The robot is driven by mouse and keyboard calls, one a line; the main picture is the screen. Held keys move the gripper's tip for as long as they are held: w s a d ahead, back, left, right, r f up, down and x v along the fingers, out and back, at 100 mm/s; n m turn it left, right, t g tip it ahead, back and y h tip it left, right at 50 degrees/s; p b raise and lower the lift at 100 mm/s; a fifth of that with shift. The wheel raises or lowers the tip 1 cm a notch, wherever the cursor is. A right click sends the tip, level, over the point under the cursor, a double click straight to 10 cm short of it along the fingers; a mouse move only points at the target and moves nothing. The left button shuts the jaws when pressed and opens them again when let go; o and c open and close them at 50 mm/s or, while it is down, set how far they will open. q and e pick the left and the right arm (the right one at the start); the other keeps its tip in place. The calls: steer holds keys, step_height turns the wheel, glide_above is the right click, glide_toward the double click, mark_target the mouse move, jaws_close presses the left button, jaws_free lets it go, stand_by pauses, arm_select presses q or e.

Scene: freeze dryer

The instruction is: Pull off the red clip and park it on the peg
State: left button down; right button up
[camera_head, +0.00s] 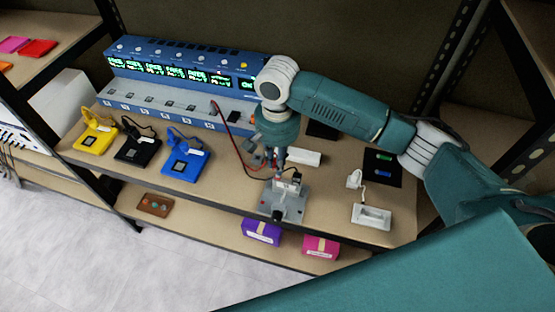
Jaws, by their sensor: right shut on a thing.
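My right gripper (280,158) points down over a small grey metal fixture (292,208) near the shelf's front edge. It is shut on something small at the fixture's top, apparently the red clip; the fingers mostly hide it. A red lead (239,145) runs from the blue bench unit (180,85) down to the gripper. A dark lead loops beside it. The fixture has a white and dark piece on top and a black knob in front. I cannot pick out the peg for certain. My left gripper is not in view.
Yellow (92,141), black (136,149) and blue (188,164) boards with cables lie at left. A white block (303,158) lies behind the fixture. A white socket-like unit (372,216) and a black panel (383,166) are at right. Purple and pink boxes stand below.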

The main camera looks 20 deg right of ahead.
steer(key=w+d+p, duration=0.1)
steer(key=w+d, duration=0.2)
steer(key=w, duration=0.3)
steer(key=shift+d, duration=0.15)
steer(key=w+d, duration=0.1)
steer(key=w, duration=0.1)
steer(key=w+d, duration=0.1)
steer(key=w, duration=0.1)
steer(key=w+d+b, duration=0.1)
steer(key=shift+w+d, duration=0.1)
steer(key=shift+w, duration=0.3)
